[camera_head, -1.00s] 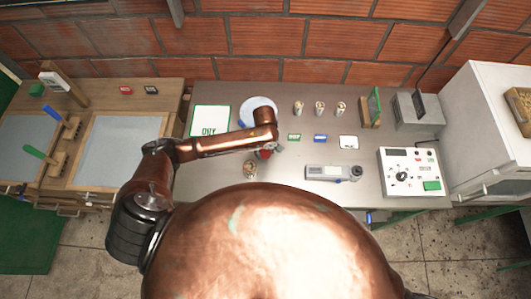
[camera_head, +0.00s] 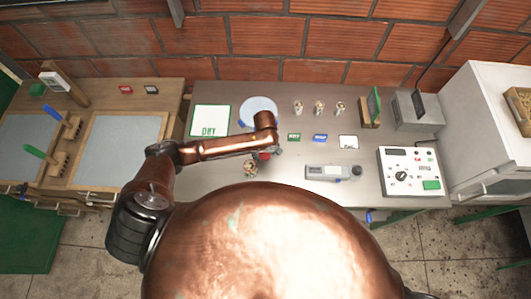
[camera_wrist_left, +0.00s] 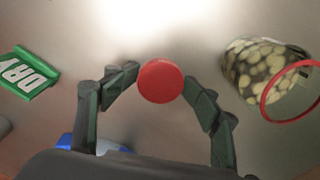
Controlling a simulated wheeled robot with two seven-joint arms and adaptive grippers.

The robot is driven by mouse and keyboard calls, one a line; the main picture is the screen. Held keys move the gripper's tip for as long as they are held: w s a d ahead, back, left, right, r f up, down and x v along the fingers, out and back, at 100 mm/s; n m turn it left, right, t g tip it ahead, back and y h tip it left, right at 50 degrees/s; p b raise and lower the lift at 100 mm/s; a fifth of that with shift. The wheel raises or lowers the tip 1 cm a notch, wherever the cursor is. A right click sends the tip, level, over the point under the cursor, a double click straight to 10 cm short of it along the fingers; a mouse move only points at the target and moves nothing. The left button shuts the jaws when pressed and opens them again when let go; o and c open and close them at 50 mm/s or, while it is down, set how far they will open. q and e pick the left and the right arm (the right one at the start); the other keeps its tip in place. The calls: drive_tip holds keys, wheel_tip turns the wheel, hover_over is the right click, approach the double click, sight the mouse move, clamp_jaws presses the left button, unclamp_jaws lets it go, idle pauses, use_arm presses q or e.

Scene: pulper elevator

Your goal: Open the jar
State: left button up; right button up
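The jar (camera_head: 250,168) stands on the grey table, left of centre. In the left wrist view the clear jar (camera_wrist_left: 258,65), filled with pale beans, shows at the right with a red ring around its mouth. A round red lid (camera_wrist_left: 161,82) sits apart from the jar, between the fingertips of my left gripper (camera_wrist_left: 160,82), which look closed against its sides. In the head view the left gripper (camera_head: 266,150) is just right of the jar, with red showing under it; the forearm hides part of the table. My right gripper is not in view.
A round pale plate (camera_head: 258,106) and a DRY sign (camera_head: 210,120) lie behind the arm. Small labels (camera_head: 320,138), several little cups (camera_head: 319,108), a handheld meter (camera_head: 328,172) and a white control device (camera_head: 410,170) occupy the table's right side.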

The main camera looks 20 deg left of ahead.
sight(265, 154)
use_arm(q)
drive_tip(key=shift+o, duration=0.3)
drive_tip(key=shift+s+a+f, duration=0.1)
drive_tip(key=shift+s+a, duration=0.05)
drive_tip(key=shift+r, duration=0.3)
wheel_tip(265, 154, up, 13)
drive_tip(key=shift+f, duration=0.2)
